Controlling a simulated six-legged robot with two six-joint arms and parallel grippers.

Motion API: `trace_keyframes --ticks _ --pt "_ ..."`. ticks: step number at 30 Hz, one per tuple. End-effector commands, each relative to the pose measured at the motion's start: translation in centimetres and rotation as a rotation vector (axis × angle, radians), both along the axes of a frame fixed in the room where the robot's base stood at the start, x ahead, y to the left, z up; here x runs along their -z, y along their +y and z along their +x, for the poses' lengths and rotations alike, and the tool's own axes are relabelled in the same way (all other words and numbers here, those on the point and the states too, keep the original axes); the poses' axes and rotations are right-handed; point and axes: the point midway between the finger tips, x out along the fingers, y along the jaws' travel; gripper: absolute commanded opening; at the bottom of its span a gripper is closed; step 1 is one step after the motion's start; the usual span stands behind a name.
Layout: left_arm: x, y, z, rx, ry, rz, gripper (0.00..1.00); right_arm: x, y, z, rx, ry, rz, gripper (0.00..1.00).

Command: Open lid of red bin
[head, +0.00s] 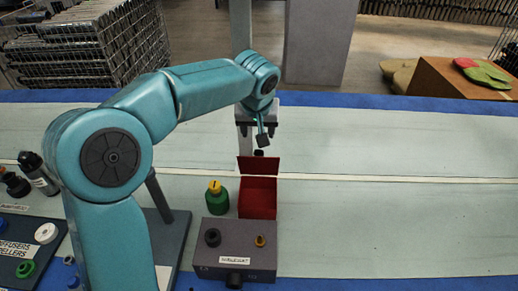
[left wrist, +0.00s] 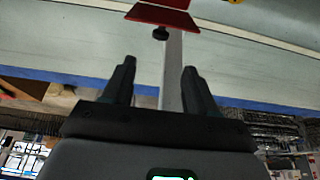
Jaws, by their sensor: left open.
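The red bin (head: 257,197) stands open near the middle of the table, and its dark red inside shows. Its red lid (head: 258,165) stands raised at the bin's far edge, with a black knob (head: 258,153) on its far side. The lid (left wrist: 163,16) and knob (left wrist: 160,34) also show at the top of the left wrist view. My left gripper (head: 262,140) is just beyond and above the lid. Its fingers (left wrist: 157,65) are spread and empty, apart from the knob. My right gripper is not in view.
A green bottle (head: 217,197) with a yellow top stands left of the bin. A grey box (head: 235,262) with a black knob and a yellow piece stands in front. A dark board (head: 33,230) with parts lies at far left. The table's right side is clear.

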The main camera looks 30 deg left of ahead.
Motion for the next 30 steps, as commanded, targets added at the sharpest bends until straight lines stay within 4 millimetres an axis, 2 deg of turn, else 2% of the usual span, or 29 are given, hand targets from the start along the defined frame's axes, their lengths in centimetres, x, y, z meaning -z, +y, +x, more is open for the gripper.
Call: trace_keyframes --ticks 1,9,15,21,29,30 --pt "1.5 0.3 0.3 -0.001 0.006 0.000 0.57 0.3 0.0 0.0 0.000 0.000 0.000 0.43" --pt "7.4 1.5 2.3 0.001 0.004 -0.001 0.57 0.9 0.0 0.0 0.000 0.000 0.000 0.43" --pt "10.6 2.3 3.6 0.000 0.003 -0.002 0.57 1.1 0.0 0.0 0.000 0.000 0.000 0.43" --pt "11.9 2.7 4.3 0.000 0.000 -0.001 0.57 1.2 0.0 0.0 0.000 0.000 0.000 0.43" --pt "12.0 2.7 4.4 0.000 0.000 -0.001 0.57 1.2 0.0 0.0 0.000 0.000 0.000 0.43" --pt "12.0 2.7 4.4 0.000 0.000 -0.001 0.48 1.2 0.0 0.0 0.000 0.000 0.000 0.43"
